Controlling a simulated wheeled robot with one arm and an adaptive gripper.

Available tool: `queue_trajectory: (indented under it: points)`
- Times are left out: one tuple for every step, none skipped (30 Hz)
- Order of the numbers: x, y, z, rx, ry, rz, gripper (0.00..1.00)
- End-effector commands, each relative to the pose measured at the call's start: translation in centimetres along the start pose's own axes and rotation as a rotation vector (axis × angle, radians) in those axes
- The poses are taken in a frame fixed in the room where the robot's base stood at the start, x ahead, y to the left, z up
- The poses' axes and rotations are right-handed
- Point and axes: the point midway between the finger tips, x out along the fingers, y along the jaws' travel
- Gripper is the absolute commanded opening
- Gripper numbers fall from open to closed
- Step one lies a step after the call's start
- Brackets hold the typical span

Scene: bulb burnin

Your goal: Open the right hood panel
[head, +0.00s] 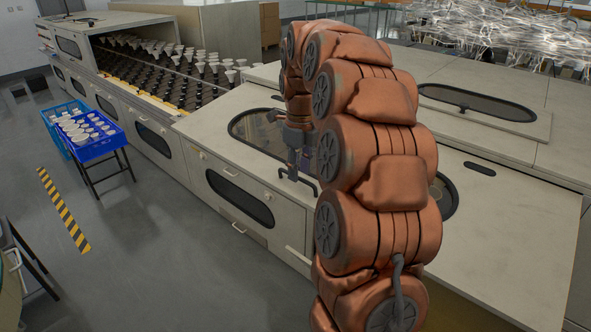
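The right hood panel (215,128) is a large pale, sloping cover on the near part of the long machine. It looks closed. Its dark oval window (252,130) shows to the left of my arm, and a dark window edge also shows to the right of it. A dark bar handle (308,187) sits near the panel's front edge. My gripper (293,174) points down at this handle, at or just above it. Contact and the gap between the fingers are too small to make out. My copper-coloured arm hides much of the panel's middle.
To the left, an open machine section (165,75) holds rows of bulbs. Blue crates (92,145) with pale round items stand on a stand at the left. Another windowed panel (475,103) lies behind at right. Grey floor in front of the machine is clear.

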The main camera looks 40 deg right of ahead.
Motion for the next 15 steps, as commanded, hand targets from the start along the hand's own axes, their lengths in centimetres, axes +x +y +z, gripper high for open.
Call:
queue_trajectory:
  points:
    - [0.25,0.09,-0.06,-0.001,0.002,0.002,0.36]
    - [0.41,0.11,-0.07,-0.001,0.003,0.002,0.36]
    - [0.58,0.12,-0.08,-0.001,0.003,0.003,0.36]
    - [0.67,0.12,-0.08,-0.001,0.003,0.002,0.36]
    - [0.75,0.11,-0.08,-0.001,0.003,0.002,0.36]
    - [0.83,0.11,-0.07,-0.001,0.002,0.002,0.36]
    - [0.87,0.1,-0.07,-0.001,0.002,0.002,0.36]
    - [0.9,0.1,-0.06,-0.001,0.002,0.001,0.36]
    - [0.93,0.09,-0.05,-0.001,0.001,0.001,0.36]
    - [0.93,0.09,-0.05,-0.001,0.001,0.001,0.36]
    - [0.93,0.08,-0.05,-0.001,0.001,0.001,0.36]
    - [0.93,0.08,-0.05,-0.001,0.001,0.001,0.36]
    - [0.93,0.08,-0.04,-0.001,0.001,0.001,0.36]
    - [0.93,0.08,-0.04,-0.001,0.001,0.001,0.36]
    - [0.93,0.08,-0.04,-0.001,0.001,0.001,0.35]
